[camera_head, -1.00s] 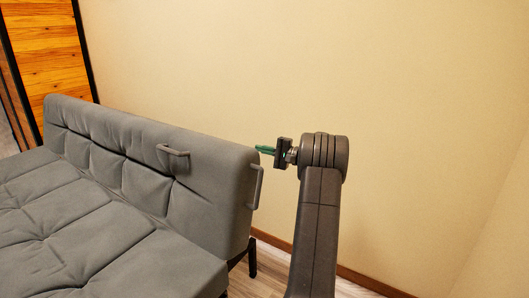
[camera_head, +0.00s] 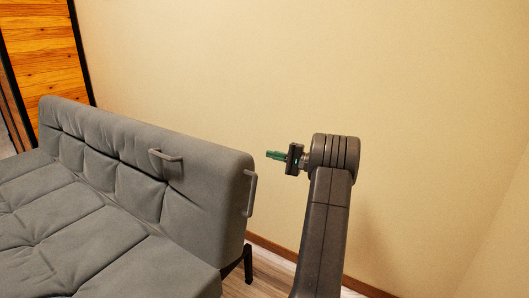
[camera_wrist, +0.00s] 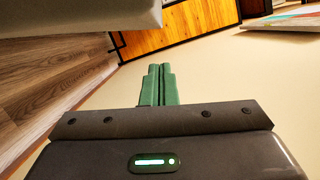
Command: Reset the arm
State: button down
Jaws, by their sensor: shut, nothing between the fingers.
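My gripper (camera_head: 275,155) is at the end of my raised arm, in the middle of the head view.
A grey sofa (camera_head: 100,250) fills the left, with a handle (camera_head: 166,156) on its backrest and another at its right end (camera_head: 250,193). A plain beige wall (camera_head: 400,80) stands behind. A wooden panel (camera_head: 38,60) is at the far left. Wood floor (camera_head: 262,280) shows below.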

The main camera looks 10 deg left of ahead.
jog(key=d, duration=0.3)
jog(key=d+p, duration=0.1)
jog(key=d, duration=0.1)
jog(key=shift+s+d+f, duration=0.3)
jog(key=shift+s+d, duration=0.05)
jog(key=shift+a, duration=0.1)
